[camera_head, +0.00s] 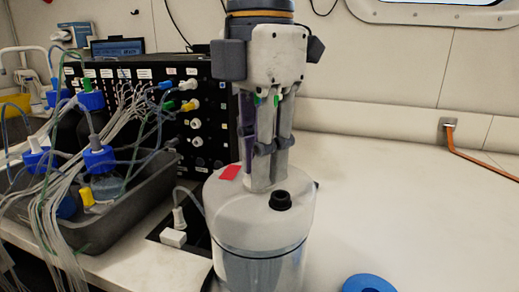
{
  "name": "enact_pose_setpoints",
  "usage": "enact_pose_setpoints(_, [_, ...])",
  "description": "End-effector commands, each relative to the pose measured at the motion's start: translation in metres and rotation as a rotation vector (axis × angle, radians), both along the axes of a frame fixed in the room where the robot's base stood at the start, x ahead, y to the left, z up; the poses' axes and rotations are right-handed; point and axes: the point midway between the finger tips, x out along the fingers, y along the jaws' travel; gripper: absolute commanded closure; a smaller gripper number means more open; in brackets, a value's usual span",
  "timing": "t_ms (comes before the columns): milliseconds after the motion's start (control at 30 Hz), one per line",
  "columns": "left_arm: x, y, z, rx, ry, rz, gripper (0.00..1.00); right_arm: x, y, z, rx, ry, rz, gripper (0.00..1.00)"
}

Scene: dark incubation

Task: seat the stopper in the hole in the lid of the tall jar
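The tall jar (262,268) stands upright at the lower middle, with a rounded whitish lid (233,210) and a dark band below it. A small black stopper-like piece (280,200) stands up from the right part of the lid. I cannot tell whether it is the loose stopper or a fitting of the lid, and no open hole shows clearly. My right gripper (264,182) points straight down over the lid, its fingertips just left of the black piece. Its fingers overlap from this side, so their opening and anything between them are hidden. My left gripper is out of view.
At left, a grey tray (110,222) holds blue-capped bottles and tubing, before a black panel (200,150) with cables. A blue round object (368,284) sits at the front edge. The white bench (400,200) at right is clear.

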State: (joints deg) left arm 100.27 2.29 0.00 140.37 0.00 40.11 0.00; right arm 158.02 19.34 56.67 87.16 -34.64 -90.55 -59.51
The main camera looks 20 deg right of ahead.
Motion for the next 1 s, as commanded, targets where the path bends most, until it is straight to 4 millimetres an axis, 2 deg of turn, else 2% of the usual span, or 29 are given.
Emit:
enact_pose_setpoints(467, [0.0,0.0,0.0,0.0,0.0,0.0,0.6,0.0,0.0,0.003,0.001,-0.002,0.0,0.64])
enact_pose_setpoints(567, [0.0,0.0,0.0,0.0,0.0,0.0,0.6,0.001,0.001,0.02,0.001,-0.005,-0.002,0.64])
enact_pose_setpoints(800, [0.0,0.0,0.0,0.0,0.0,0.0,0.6,0.0,0.001,0.087,0.002,-0.005,-0.003,0.64])
enact_pose_setpoints(1000, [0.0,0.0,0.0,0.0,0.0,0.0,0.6,0.0,0.0,0.115,0.0,-0.001,-0.001,0.64])
